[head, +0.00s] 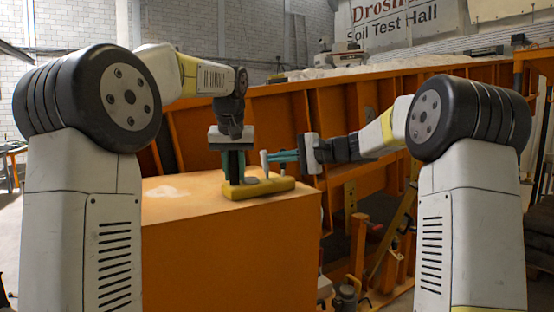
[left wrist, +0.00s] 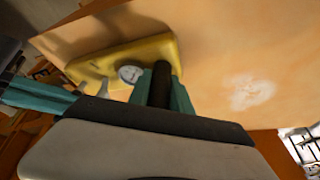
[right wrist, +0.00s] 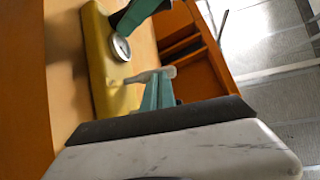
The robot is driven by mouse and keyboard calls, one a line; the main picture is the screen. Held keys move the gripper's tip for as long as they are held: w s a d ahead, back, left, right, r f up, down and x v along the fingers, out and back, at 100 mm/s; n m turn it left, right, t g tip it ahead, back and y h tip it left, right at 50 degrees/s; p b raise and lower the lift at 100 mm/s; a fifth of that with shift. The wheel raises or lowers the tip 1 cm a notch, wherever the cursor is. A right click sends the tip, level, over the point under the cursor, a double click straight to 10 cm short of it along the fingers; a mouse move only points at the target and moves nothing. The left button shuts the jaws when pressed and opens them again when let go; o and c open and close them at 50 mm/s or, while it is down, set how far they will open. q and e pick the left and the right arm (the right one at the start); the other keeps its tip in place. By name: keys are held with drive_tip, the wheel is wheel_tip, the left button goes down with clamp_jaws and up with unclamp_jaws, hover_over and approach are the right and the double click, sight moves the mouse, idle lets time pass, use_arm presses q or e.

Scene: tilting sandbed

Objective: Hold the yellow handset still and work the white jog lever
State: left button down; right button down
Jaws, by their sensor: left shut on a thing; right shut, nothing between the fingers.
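The yellow handset (head: 262,190) lies on the orange box top; it also shows in the left wrist view (left wrist: 110,58) and the right wrist view (right wrist: 97,65). My left gripper (head: 233,178) points down over its left part and is shut on it, around what looks like a dark upright post (left wrist: 162,85). The white jog lever (head: 264,162) stands up from the handset's right part; it also shows in the right wrist view (right wrist: 150,76). My right gripper (head: 271,156), shut and empty, has its tips right at the lever; I cannot tell whether they touch.
A round dial (right wrist: 121,47) sits on the handset between post and lever. The orange box top (head: 190,205) is otherwise clear, with a pale sand patch (head: 167,192). The orange sandbed wall (head: 345,105) rises close behind. The box's right edge is near the handset.

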use_arm(q)
drive_tip(key=shift+d+r, duration=0.1)
use_arm(e)
drive_tip(key=r+v, duration=0.1)
drive_tip(key=v, duration=1.3)
use_arm(q)
drive_tip(key=c, duration=1.1)
unclamp_jaws()
